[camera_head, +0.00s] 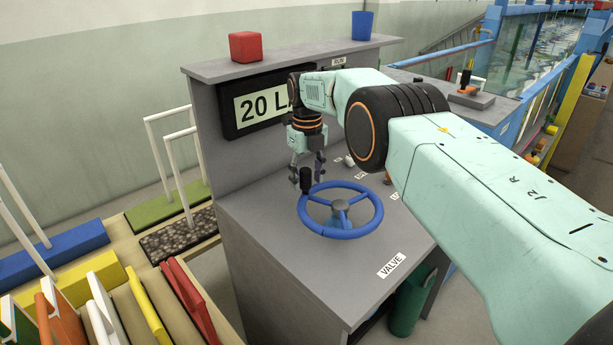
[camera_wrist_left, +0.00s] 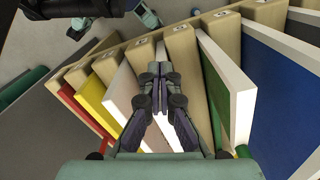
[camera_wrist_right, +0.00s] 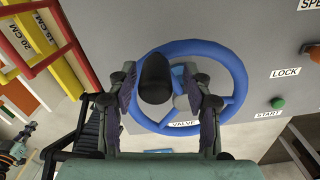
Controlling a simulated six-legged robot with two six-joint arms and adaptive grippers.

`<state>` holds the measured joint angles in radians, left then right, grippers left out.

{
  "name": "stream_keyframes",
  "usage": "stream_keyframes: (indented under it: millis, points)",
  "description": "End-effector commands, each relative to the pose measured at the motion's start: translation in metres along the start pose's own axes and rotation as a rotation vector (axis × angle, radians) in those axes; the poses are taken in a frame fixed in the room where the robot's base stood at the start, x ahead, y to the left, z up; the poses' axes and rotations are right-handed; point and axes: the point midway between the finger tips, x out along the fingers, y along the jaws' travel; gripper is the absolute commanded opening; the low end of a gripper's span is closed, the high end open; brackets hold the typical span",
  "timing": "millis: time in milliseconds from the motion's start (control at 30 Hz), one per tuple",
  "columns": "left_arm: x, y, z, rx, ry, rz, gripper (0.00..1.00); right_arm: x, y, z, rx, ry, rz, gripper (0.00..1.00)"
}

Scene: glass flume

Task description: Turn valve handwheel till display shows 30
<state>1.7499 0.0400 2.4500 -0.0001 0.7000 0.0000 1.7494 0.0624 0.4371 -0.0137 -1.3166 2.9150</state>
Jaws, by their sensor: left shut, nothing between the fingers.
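The blue valve handwheel (camera_head: 341,232) lies on the sloped grey console top, with a black knob (camera_head: 306,180) standing up from its rim on the far left side. My right gripper (camera_head: 307,183) points down at that knob. In the right wrist view the fingers stand on either side of the knob (camera_wrist_right: 155,79), open, with a gap visible beside it. The display (camera_head: 248,108) reads "20 L"; my right arm hides the rest of it. My left gripper (camera_wrist_left: 159,78) is shut and empty, above a rack of coloured boards, and shows only in the left wrist view.
The grey console (camera_head: 275,275) carries a "VALVE" label (camera_head: 391,266), with a green START button (camera_wrist_right: 278,103) and an orange knob by LOCK. A red block (camera_head: 245,47) and a blue cup (camera_head: 362,26) stand on its upper ledge. The board rack (camera_head: 210,236) is left of it.

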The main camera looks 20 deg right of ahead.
Motion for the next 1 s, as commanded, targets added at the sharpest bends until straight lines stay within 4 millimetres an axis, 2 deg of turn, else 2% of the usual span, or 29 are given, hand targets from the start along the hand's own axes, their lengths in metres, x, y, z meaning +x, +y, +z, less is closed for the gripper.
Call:
stream_keyframes:
  millis: [300, 700, 833, 1000]
  points:
    - [0.000, 0.000, 0.000, 0.000, 0.000, 0.000, 0.00, -0.005, 0.001, 0.002, -0.001, -0.005, 0.000, 0.52]
    - [0.000, 0.000, 0.000, 0.000, 0.000, 0.000, 0.00, -0.062, 0.001, 0.001, -0.001, -0.005, 0.000, 0.52]
    - [0.000, 0.000, 0.000, 0.000, 0.000, 0.000, 0.00, -0.073, 0.001, 0.001, -0.001, -0.003, 0.000, 0.52]
    - [0.000, 0.000, 0.000, 0.000, 0.000, 0.000, 0.00, -0.076, 0.001, 0.001, -0.001, -0.002, 0.000, 0.52]
